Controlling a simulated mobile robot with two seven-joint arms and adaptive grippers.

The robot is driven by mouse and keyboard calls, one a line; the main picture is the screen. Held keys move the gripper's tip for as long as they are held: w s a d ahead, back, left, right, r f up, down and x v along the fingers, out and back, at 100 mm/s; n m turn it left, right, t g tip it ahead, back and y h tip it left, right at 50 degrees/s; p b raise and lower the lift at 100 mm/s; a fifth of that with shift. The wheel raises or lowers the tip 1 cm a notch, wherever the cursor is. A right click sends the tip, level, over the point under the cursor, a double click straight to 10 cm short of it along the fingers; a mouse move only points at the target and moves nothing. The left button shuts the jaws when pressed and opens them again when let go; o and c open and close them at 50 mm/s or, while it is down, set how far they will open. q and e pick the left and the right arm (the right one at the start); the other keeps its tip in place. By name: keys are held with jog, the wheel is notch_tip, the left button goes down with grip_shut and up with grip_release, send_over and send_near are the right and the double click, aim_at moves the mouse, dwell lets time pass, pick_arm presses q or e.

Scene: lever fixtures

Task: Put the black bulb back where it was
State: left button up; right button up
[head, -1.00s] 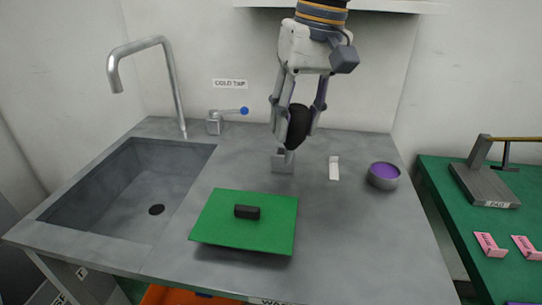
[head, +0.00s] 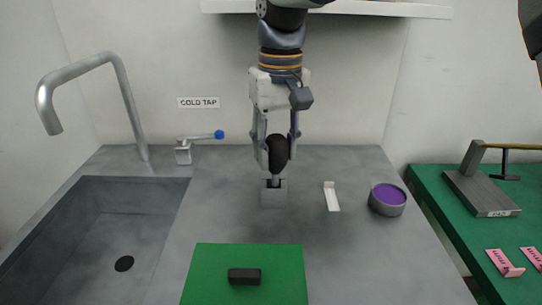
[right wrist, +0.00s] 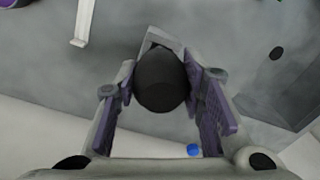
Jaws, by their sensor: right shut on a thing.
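The black bulb (head: 277,153) is held upright between the fingers of my right gripper (head: 277,158), which points down. Its thin grey stem reaches down to the top of a small grey block (head: 273,195) on the counter. I cannot tell whether the stem sits in the block or just above it. In the right wrist view the bulb (right wrist: 161,80) is between the purple finger pads and covers most of the block (right wrist: 160,38). My left gripper is not in view.
A white strip (head: 331,196) and a purple-topped round bowl (head: 387,198) stand right of the block. A green board (head: 210,270) with a black block (head: 244,276) lies in front. The cold tap lever (head: 205,136) and sink (head: 125,235) are left. A green table (head: 440,190) adjoins.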

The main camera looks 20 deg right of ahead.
aim_at(274, 164)
jog(key=f, duration=0.2)
jog(key=w+f, duration=0.1)
jog(key=f, duration=0.1)
jog(key=shift+w+f, duration=0.1)
jog(key=shift+f, duration=0.05)
jog(key=shift+c, duration=0.2)
jog(key=shift+s, duration=0.35)
jog(key=o, duration=0.4)
jog(key=shift+c, duration=0.2)
jog(key=o, duration=0.4)
jog(key=shift+w, duration=0.2)
notch_tip(274, 164, up, 12)
jog(key=shift+s+d+r, duration=0.1)
jog(key=shift+d+r, duration=0.05)
